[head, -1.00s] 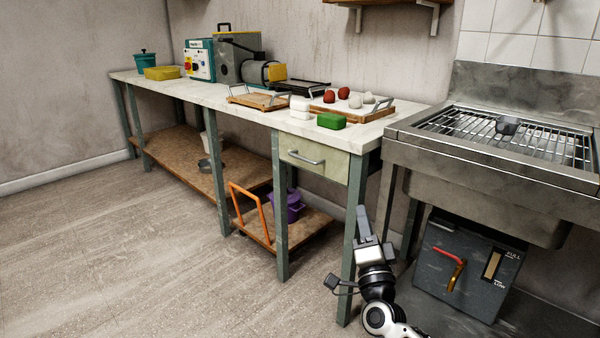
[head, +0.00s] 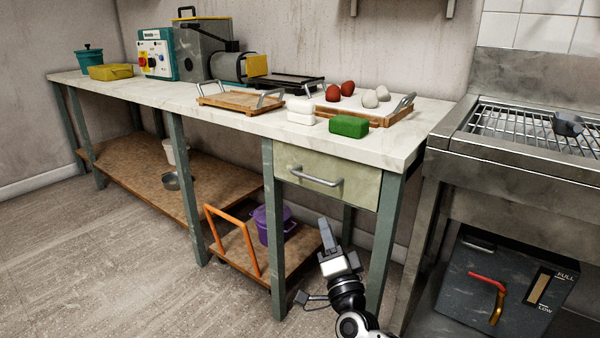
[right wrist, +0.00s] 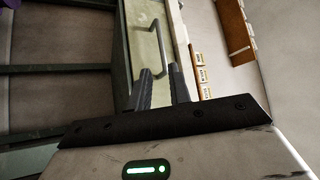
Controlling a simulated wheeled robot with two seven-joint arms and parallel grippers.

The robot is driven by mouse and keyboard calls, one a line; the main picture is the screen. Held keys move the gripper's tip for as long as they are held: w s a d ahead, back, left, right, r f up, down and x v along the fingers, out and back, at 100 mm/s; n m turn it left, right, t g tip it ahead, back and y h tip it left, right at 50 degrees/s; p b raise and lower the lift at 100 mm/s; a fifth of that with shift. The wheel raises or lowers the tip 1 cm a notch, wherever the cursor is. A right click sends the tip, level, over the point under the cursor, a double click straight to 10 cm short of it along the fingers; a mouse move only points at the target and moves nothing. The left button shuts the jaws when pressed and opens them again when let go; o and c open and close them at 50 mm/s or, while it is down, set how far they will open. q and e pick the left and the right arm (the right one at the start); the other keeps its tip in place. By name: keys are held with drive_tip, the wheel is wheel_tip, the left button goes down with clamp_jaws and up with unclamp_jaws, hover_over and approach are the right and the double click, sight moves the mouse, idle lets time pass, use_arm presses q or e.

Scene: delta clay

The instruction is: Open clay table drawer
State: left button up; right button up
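The clay table (head: 150,95) has a pale green drawer (head: 352,187) at its right end. The drawer looks shut and has a grey metal bar handle (head: 316,178). My right gripper (head: 325,230) is below and in front of the drawer, apart from the handle. In the right wrist view its two fingers (right wrist: 163,88) stand apart with nothing between them, and the handle (right wrist: 160,48) lies ahead beyond the fingertips. My left gripper is in neither view.
A green block (head: 349,126), white blocks (head: 301,112) and a wooden tray (head: 392,118) with red and pale balls are on the tabletop above the drawer. A metal sink (head: 520,160) stands close on the right.

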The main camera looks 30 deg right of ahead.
sight(311, 178)
drive_tip(key=b+x, duration=0.3)
drive_tip(key=x, duration=1.1)
drive_tip(key=shift+w+d+r, duration=0.1)
drive_tip(key=shift+d+r, duration=0.05)
drive_tip(key=shift+w+r, duration=0.1)
drive_tip(key=shift+w, duration=0.05)
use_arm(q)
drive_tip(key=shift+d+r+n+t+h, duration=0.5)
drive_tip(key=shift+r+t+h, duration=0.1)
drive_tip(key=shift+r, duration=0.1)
use_arm(e)
clamp_jaws()
